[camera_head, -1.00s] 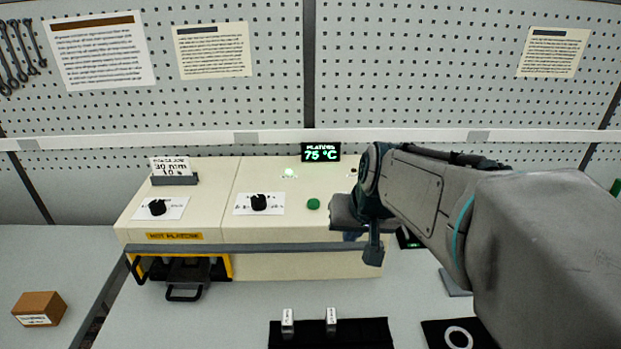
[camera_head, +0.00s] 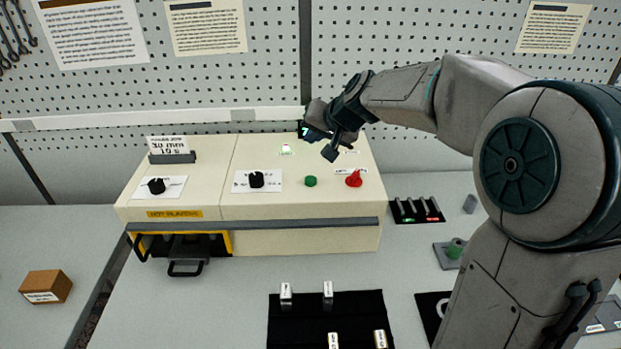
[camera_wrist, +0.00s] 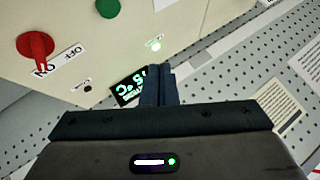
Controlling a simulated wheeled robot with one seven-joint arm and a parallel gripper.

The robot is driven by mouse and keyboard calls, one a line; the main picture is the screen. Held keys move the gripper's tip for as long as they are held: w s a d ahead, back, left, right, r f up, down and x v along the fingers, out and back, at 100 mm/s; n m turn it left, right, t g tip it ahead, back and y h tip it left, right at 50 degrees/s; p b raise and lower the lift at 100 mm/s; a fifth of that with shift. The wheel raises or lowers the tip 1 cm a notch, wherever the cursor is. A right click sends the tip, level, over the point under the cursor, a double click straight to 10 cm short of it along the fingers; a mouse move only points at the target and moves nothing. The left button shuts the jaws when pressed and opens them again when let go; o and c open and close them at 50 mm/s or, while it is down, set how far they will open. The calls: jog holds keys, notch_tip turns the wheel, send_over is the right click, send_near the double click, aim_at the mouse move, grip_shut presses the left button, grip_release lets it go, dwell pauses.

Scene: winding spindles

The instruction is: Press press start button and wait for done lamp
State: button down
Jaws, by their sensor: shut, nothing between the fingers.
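The cream press (camera_head: 230,210) stands on the bench in the head view. Its green button (camera_head: 310,181) is in plain sight on the sloped top, left of a red rotary switch (camera_head: 355,178); the button also shows at the top of the wrist view (camera_wrist: 107,7). A small lamp (camera_head: 286,149) glows pale green behind the button, and it glows in the wrist view too (camera_wrist: 154,44). Its label is too small to read. My gripper (camera_head: 313,136) is shut and empty, up behind the button, apart from it, and partly covers the green-lettered display (camera_wrist: 128,88).
Two black knobs (camera_head: 256,179) (camera_head: 157,186) sit on the press top. A platen drawer handle (camera_head: 185,268) sticks out at the front left. A black mat (camera_head: 300,318) with metal pieces lies in front. A pegboard wall (camera_head: 410,30) rises behind.

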jog(key=b, duration=0.6)
send_over(313, 181)
notch_tip(313, 181, down, 8)
jog(key=shift+r, duration=0.15)
jog(key=shift+f+b, duration=0.35)
jog(key=shift+f, duration=0.2)
jog(key=shift+f, duration=0.15)
dwell(1.1)
jog(key=shift+f+b, duration=0.3)
jog(key=shift+b, duration=0.35)
jog(key=shift+f+b, duration=0.45)
jog(key=shift+b, duration=0.05)
dwell(0.5)
jog(key=shift+r, duration=0.1)
jog(key=shift+r+p, duration=0.5)
jog(key=shift+r, duration=0.3)
